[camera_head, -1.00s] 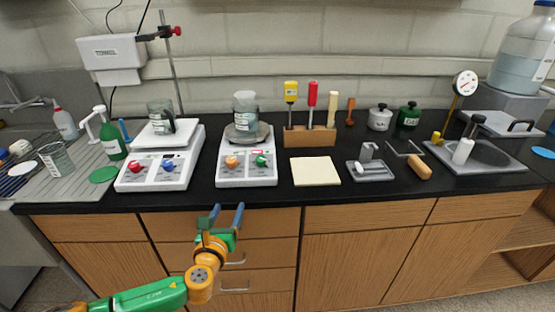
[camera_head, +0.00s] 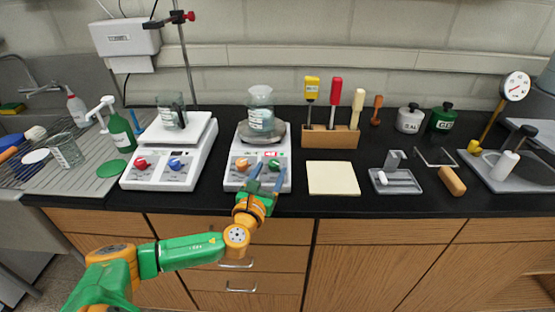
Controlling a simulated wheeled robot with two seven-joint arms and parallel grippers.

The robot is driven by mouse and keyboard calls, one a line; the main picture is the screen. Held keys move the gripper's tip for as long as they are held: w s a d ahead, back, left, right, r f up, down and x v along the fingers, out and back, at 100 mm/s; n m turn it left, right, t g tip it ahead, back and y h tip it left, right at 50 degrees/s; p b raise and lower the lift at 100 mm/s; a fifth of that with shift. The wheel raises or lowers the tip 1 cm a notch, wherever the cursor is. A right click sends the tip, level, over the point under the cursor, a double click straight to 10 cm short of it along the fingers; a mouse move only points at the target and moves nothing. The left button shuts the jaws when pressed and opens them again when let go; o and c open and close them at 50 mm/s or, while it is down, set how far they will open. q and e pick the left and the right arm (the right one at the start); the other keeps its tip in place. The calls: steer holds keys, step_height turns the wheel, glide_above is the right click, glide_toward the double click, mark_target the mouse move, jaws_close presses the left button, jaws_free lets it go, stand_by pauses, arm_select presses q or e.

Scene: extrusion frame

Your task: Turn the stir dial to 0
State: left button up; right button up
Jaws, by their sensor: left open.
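Two white stirrer plates stand on the black bench. The left one (camera_head: 190,143) has a red dial (camera_head: 141,163) and a blue dial (camera_head: 176,164). The right one (camera_head: 236,168) has an orange dial (camera_head: 243,164) and a green dial (camera_head: 274,164). The dial labels and settings are too small to read. My left gripper (camera_head: 266,176) is open. Its blue-grey fingers point up at the front panel of the right plate, just below and around the green dial in the picture. I cannot tell whether they touch it. My right gripper is out of view.
A glass vessel (camera_head: 261,113) stands on the right plate and a beaker (camera_head: 171,111) on the left one. A wooden rack (camera_head: 330,138) of tools stands right of them, behind a cream pad (camera_head: 333,178). A green bottle (camera_head: 121,132) stands at left.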

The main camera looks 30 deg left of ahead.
mark_target(272, 167)
arm_select(q)
steer(key=x, duration=0.3)
steer(key=shift+r, duration=0.2)
steer(key=shift+w+a+f, duration=0.1)
steer(key=shift+w+f, duration=0.05)
steer(key=shift+w, duration=0.25)
steer(key=shift+s, duration=0.1)
jaws_close()
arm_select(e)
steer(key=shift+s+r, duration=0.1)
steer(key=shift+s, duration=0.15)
arm_select(q)
steer(key=shift+y, duration=0.3)
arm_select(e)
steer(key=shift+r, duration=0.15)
